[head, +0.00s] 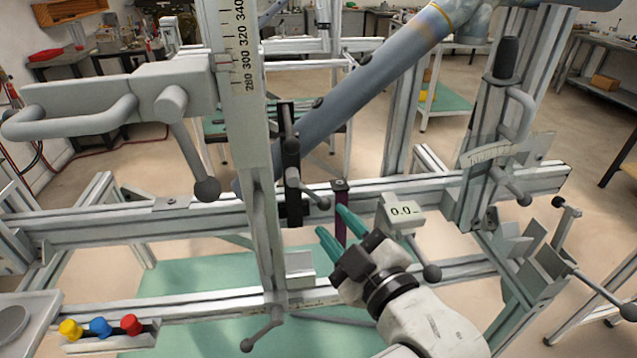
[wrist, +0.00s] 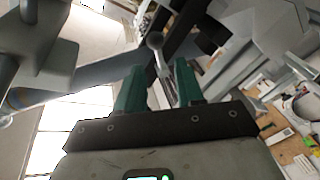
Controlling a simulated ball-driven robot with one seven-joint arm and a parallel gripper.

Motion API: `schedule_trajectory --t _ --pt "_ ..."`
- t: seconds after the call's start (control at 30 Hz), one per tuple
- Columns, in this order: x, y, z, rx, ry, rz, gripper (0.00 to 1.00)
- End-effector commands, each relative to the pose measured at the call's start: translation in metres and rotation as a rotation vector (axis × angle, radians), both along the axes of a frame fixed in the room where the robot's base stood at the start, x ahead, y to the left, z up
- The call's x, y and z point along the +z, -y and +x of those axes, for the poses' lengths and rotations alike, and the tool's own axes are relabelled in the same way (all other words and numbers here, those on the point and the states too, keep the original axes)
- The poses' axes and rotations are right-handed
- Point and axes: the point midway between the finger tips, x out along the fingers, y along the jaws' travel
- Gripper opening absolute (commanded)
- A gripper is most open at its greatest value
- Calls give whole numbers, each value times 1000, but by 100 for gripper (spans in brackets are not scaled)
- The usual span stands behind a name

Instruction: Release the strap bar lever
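A black upright bar (head: 290,175) stands against the slotted cross rail, behind the ruler column. A small lever with a ball knob (head: 323,203) sticks out from its lower part to the right. I cannot tell for certain that it is the strap bar lever. My gripper (head: 338,220) is open, its two green fingers apart and pointing up at the rail, just below and right of this knob. In the wrist view a grey ball-ended lever (wrist: 156,42) shows beyond and between the open fingertips (wrist: 156,75). Nothing is held, and no contact shows.
A dark purple strip (head: 341,217) hangs from the rail close behind the fingers. The ruler column (head: 246,100) stands left. A sloping grey tube (head: 370,85) crosses above.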

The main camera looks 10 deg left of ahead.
Motion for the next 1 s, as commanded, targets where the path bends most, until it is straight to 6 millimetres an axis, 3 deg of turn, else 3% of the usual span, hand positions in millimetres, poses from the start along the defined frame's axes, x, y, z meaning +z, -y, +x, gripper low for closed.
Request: schedule_trajectory --t 0.23,0.63,1.0 --pt "1 -7 9 1 3 1 37" --pt "1 -39 54 1 1 1 37" --pt "0 -44 61 1 2 0 37"
